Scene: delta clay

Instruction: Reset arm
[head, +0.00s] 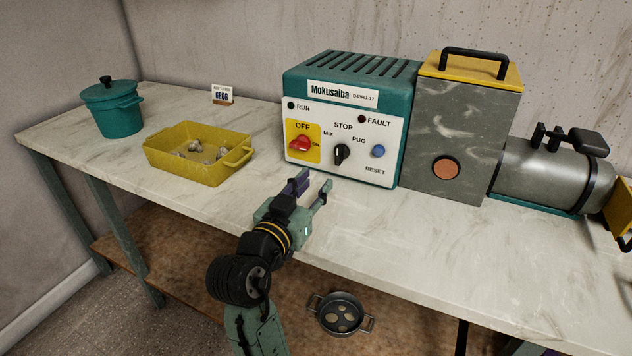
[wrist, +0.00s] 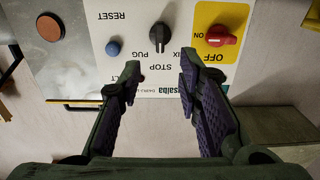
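My gripper (head: 311,187) is open and empty, just in front of the teal control box (head: 350,71) and above the table's front part. In the wrist view my gripper's two fingers (wrist: 160,85) stand apart with nothing between them. The box's white panel carries a red switch (head: 300,144) on a yellow plate, a black selector knob (head: 341,154) and a blue reset button (head: 378,151). The wrist view shows the panel upside down, with the red switch (wrist: 221,36), black knob (wrist: 157,38) and blue button (wrist: 113,48) beyond the fingertips.
A grey marbled box (head: 465,120) and a metal cylinder (head: 540,173) stand to the right. A yellow tray (head: 183,172) with small lumps, a teal pot (head: 112,107) and a GROG sign (head: 222,95) stand left. A pan (head: 341,314) sits on the lower shelf. The table's (head: 440,240) front right is clear.

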